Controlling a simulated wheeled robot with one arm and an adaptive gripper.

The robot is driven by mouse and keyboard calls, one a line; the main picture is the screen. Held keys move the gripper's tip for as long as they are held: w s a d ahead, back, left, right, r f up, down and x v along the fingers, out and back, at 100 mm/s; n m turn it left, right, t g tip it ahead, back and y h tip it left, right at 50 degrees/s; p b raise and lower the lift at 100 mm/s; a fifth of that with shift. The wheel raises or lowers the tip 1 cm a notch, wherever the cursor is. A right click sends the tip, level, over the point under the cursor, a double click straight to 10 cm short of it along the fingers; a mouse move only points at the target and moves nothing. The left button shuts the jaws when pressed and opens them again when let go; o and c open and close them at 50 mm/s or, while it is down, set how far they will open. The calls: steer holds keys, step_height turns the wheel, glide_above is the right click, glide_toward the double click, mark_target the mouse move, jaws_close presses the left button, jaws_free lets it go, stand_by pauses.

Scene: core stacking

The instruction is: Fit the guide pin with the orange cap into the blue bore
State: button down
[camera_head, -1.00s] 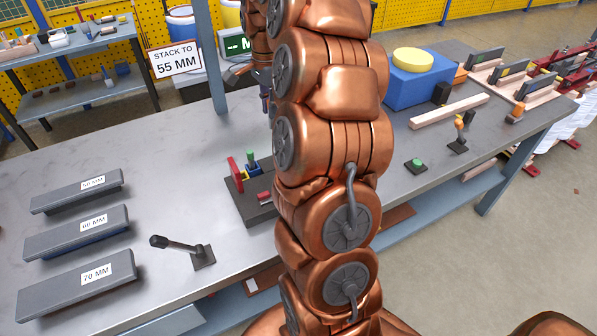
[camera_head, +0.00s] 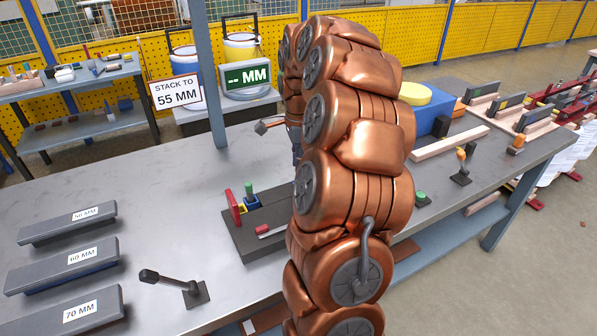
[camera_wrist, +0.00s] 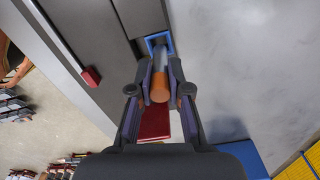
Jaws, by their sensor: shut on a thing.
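In the wrist view my gripper (camera_wrist: 160,85) is shut on the guide pin with the orange cap (camera_wrist: 159,89). The cap sits between the fingertips and the pale shaft points away from the camera. The blue bore (camera_wrist: 158,38) is a blue square-edged piece at the shaft's far end. The shaft overlaps its opening, and I cannot tell how deep it sits. In the head view the dark fixture (camera_head: 247,240) stands left of my arm, with a blue part (camera_head: 251,203) and a green-capped piece on it. My arm hides the gripper and pin there.
A black-handled lever (camera_head: 180,285) and labelled grey blocks (camera_head: 65,252) are on the left. The bench between them and the fixture is clear.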

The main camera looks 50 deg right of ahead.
steer(key=shift+f, duration=1.85)
steer(key=shift+f, duration=0.2)
steer(key=c, duration=1.1)
jaws_free()
steer(key=shift+r, duration=0.1)
step_height(320, 180, up, 12)
steer(key=shift+r+b, duration=0.1)
steer(key=shift+b, duration=0.45)
steer(key=shift+a, duration=0.1)
